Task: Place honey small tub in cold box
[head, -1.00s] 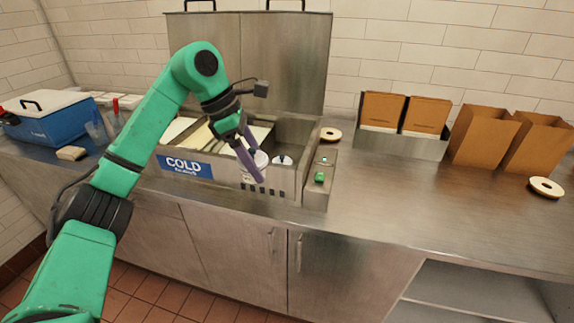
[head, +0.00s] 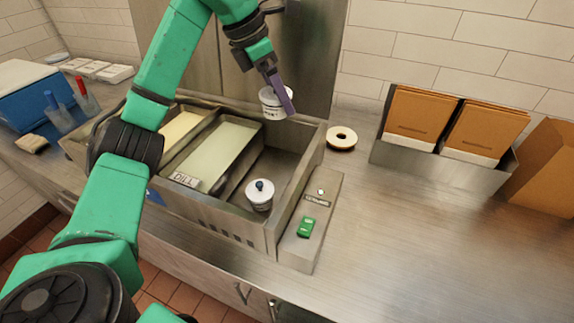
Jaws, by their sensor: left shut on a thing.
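My left gripper (head: 280,88) is shut on a small white tub (head: 273,104) with dark print, too small to read. It holds the tub in the air above the back right part of the cold box (head: 238,236). The cold box is an open steel well with its lid standing upright behind. Inside it are long trays, one labelled DILL (head: 212,158). A second white tub with a dark knob (head: 259,194) stands in its right compartment. The compartment's floor shows bare behind that tub. My right gripper is not in view.
A steel ledge with a green item (head: 306,227) runs along the box's right side. A tape roll (head: 341,138) lies behind it. A steel rack of brown bags (head: 446,158) stands at right. A blue cooler (head: 38,97) and marker cups (head: 72,109) are at left. The right counter front is clear.

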